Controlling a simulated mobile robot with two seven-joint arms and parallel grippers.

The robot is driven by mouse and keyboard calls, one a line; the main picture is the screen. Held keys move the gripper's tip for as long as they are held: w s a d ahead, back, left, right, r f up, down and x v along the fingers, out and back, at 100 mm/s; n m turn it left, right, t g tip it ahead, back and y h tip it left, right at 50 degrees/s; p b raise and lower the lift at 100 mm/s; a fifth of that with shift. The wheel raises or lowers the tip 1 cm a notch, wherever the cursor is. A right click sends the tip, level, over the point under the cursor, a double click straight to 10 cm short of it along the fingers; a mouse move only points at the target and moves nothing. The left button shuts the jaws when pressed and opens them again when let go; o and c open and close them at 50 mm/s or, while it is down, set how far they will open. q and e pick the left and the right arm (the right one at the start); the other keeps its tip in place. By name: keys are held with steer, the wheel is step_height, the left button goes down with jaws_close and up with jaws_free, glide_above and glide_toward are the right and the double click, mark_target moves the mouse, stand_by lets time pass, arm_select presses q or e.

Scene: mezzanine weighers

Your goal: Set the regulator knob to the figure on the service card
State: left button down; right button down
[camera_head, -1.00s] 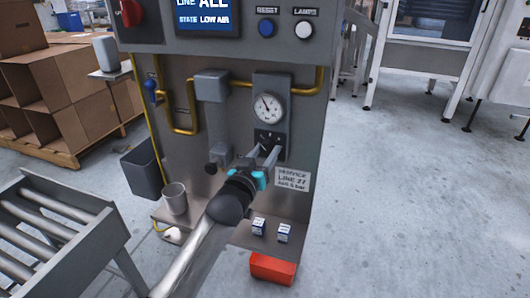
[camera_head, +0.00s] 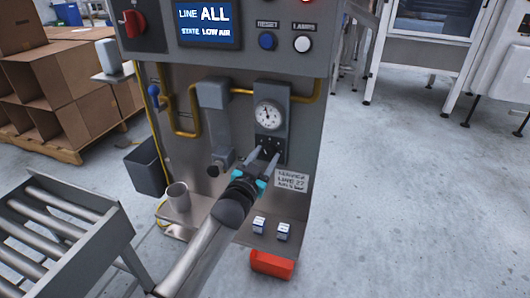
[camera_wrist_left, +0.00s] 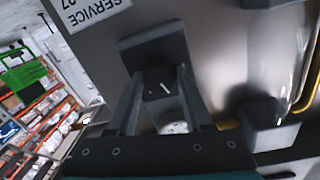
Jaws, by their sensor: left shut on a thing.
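The regulator knob (camera_wrist_left: 158,86) is dark with a white pointer line; in the left wrist view it sits between the fingers of my left gripper (camera_wrist_left: 160,84). In the head view my left gripper (camera_head: 265,163) reaches to the panel below the round white pressure gauge (camera_head: 268,115) and is shut on the knob, which it mostly hides. The gauge needle points near the top. The service card (camera_head: 291,181) is a pale label to the right of the gripper; its lower lines are too blurred to read surely. My right gripper is not in view.
The screen (camera_head: 208,24) reads LINE ALL, STATE LOW AIR. A blue button (camera_head: 267,41), a white button (camera_head: 302,44) and a red knob (camera_head: 133,23) are on the cabinet. A roller conveyor (camera_head: 60,225) stands left.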

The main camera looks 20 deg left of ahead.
arm_select(q)
steer(key=shift+r+m+p, duration=0.1)
steer(key=shift+m+p, duration=0.55)
steer(key=shift+m, duration=0.35)
steer(key=shift+m+p, duration=0.35)
steer(key=shift+m, duration=0.65)
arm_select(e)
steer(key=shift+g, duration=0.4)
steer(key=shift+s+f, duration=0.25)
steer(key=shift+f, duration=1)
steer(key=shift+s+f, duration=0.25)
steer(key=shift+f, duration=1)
arm_select(q)
steer(key=shift+c, duration=1.5)
jaws_free()
steer(key=shift+s, duration=0.1)
